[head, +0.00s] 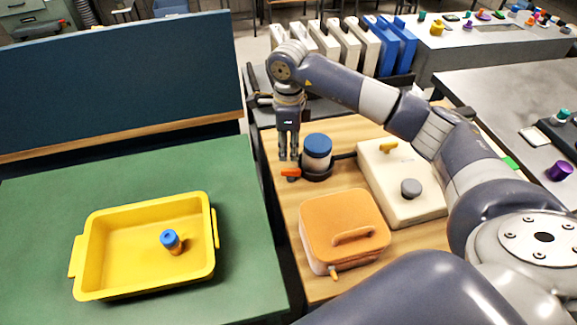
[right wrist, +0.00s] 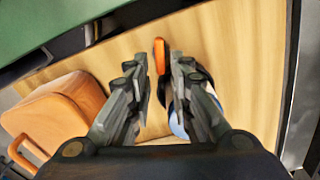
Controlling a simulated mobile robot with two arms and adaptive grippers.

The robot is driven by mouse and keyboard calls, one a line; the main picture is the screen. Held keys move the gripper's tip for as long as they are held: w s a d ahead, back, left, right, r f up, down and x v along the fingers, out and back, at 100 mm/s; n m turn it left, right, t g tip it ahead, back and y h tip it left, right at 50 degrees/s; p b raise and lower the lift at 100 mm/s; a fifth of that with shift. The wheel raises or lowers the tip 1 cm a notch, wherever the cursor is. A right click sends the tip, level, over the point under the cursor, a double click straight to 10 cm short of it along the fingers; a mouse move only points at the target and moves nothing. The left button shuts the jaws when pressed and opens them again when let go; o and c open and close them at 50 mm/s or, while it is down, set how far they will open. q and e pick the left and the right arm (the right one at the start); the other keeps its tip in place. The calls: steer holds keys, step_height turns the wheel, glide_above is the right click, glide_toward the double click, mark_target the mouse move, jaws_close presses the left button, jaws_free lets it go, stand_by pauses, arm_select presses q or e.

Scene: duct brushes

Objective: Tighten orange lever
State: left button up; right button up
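The orange lever (head: 290,172) sticks out to the left of a black ring-shaped holder (head: 318,175). A white jar with a blue lid (head: 317,147) stands upright in the holder. My right gripper (head: 289,157) points down just above the lever, left of the jar. In the right wrist view the lever (right wrist: 159,56) shows between the spread fingertips (right wrist: 156,66), nearer the right finger, and neither finger visibly grips it. The right finger hides much of the jar and holder there. My left gripper is not in view.
An orange case (head: 343,228) and a cream box with a grey knob (head: 402,187) stand near the holder on the wooden table. A yellow tray (head: 88,285) with a small blue-topped bottle (head: 171,240) lies on the green table at left. A blue panel (head: 120,75) stands behind.

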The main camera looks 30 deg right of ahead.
mark_target(289, 169)
step_height(289, 169, down, 8)
steer(key=shift+r+p, duration=0.2)
steer(key=shift+p, duration=0.3)
jaws_close()
